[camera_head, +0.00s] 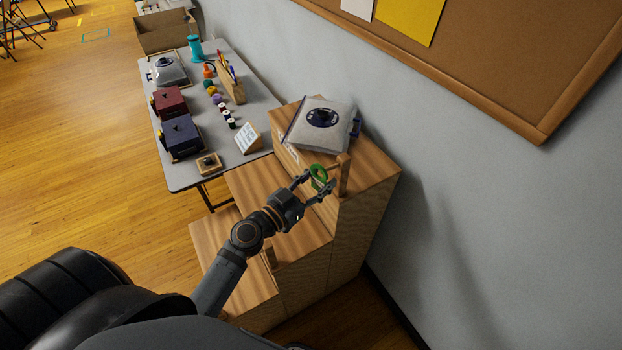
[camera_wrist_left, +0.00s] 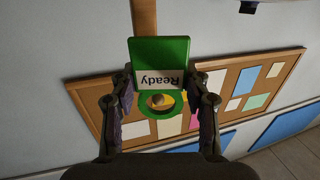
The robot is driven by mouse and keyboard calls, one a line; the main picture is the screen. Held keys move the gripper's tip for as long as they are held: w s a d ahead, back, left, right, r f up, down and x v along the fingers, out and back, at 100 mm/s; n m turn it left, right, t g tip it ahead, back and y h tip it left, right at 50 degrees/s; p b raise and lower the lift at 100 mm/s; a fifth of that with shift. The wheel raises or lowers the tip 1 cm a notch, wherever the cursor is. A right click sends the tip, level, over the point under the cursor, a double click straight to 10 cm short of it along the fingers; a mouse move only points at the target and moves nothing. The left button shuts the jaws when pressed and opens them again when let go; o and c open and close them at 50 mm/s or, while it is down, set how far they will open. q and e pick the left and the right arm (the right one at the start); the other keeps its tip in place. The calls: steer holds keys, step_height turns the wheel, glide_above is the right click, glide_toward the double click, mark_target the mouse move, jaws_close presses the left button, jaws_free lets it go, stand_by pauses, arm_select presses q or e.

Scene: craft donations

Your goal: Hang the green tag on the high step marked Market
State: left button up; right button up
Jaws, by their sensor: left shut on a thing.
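The green tag (camera_head: 318,174) is between the fingers of my left gripper (camera_head: 320,190), in front of the high step (camera_head: 370,178). In the left wrist view the tag (camera_wrist_left: 160,56) reads "Ready" upside down and has a green ring nearest the gripper. My left gripper (camera_wrist_left: 160,108) is shut on it. A wooden post with a short peg (camera_head: 343,174) stands at the near edge of the high step, right beside the tag. A round yellowish end shows in the ring's hole; I cannot tell if the peg passes through. I cannot read any Market marking.
A grey packet (camera_head: 322,123) lies on top of the high step. Lower wooden steps (camera_head: 262,190) descend to the left. A grey table (camera_head: 190,177) with boxes and spools stands behind. The wall and corkboard (camera_head: 480,70) are close on the right.

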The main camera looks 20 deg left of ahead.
arm_select(q)
steer(key=shift+w+d+p, duration=0.6)
steer(key=shift+w+d, duration=0.2)
steer(key=shift+w, duration=0.15)
steer(key=shift+w+d+f+b, duration=0.35)
steer(key=shift+w+f+b, duration=0.2)
steer(key=shift+b, duration=0.5)
steer(key=o, duration=0.9)
steer(key=shift+c, duration=0.2)
